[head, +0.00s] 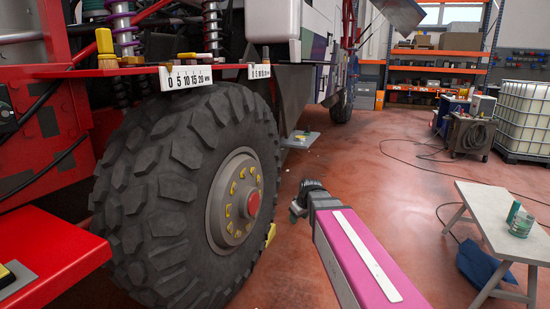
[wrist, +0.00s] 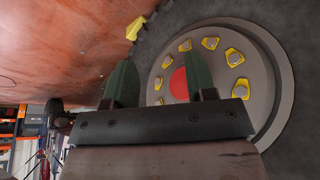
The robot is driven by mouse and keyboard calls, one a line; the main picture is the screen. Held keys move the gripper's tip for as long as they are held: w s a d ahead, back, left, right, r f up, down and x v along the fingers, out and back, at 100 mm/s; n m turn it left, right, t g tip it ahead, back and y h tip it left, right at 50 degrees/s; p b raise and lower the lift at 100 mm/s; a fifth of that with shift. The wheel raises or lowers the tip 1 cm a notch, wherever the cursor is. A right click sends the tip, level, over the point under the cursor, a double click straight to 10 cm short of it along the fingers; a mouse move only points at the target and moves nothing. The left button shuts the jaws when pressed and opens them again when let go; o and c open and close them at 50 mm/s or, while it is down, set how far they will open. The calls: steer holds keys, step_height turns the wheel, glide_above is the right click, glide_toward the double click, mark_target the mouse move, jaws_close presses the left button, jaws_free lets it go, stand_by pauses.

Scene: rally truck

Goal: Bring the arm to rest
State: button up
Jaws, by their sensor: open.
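My gripper (head: 300,208) is at the end of my pink arm in the head view, out in the air to the right of the truck's big front wheel (head: 125,190). In the wrist view my gripper (wrist: 163,88) has its two dark green fingers apart, with nothing between them. Behind the fingers, the wheel's grey hub (wrist: 262,65) shows a red centre cap (wrist: 179,83) and several yellow pointers around the nuts. The gripper appears apart from the hub; the exact gap is hard to tell.
A yellow wheel chock (head: 270,234) lies by the wheel. A red step (head: 50,255) is at the left. Open red floor lies beyond the gripper.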

steer(key=s+d+f+m+g+h, duration=0.1)
steer(key=s+d+f+m+g, duration=0.1)
steer(key=s+f, duration=0.4)
steer(key=s+d+f+m+g+h, duration=0.1)
steer(key=s+d+f+m, duration=0.4)
steer(key=s, duration=0.5)
steer(key=shift+s+d+f+g, duration=0.35)
steer(key=shift+d+f+g, duration=0.15)
steer(key=shift+d+f, duration=0.5)
steer(key=shift+d+r, duration=0.1)
steer(key=shift+r, duration=0.05)
